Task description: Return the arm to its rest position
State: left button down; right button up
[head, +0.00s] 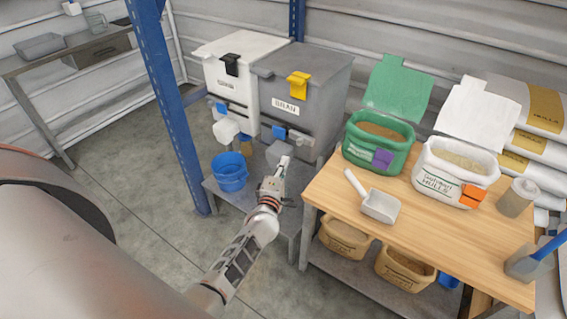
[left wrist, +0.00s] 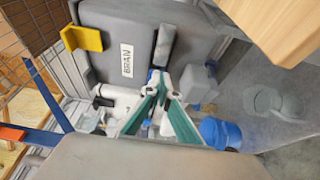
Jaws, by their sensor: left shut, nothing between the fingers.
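My left arm comes in from the bottom of the head view, and its gripper (head: 283,165) is shut and empty. It is in front of the grey BRAN hopper (head: 302,92), above the low grey stand. In the left wrist view the gripper (left wrist: 163,85) shows its fingers together, with the BRAN hopper (left wrist: 120,38) and its yellow latch behind. My right gripper is in neither view.
A wooden table (head: 420,240) on the right holds a green tub (head: 378,145), a white tub (head: 455,172) and a white scoop (head: 380,206). A blue bucket (head: 230,172) stands left of the gripper. A blue post (head: 172,105) rises at left.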

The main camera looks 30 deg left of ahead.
pick_arm(q)
jog(key=s+d+f+m+g+h, duration=0.2)
jog(key=s+d+m, duration=0.3)
jog(key=s+m, duration=0.3)
jog(key=s+d+f+m+g+h, duration=0.2)
jog(key=s+d+f+m, duration=0.3)
jog(key=s+m, duration=0.4)
jog(key=s+d+f+m+g+h, duration=0.2)
jog(key=s+m, duration=0.6)
jog(key=s, duration=0.6)
jog(key=d+f+h, duration=0.1)
jog(key=d+f, duration=0.1)
jog(key=d, duration=0.1)
jog(key=shift+s+g, duration=0.3)
jog(key=shift+s, duration=0.1)
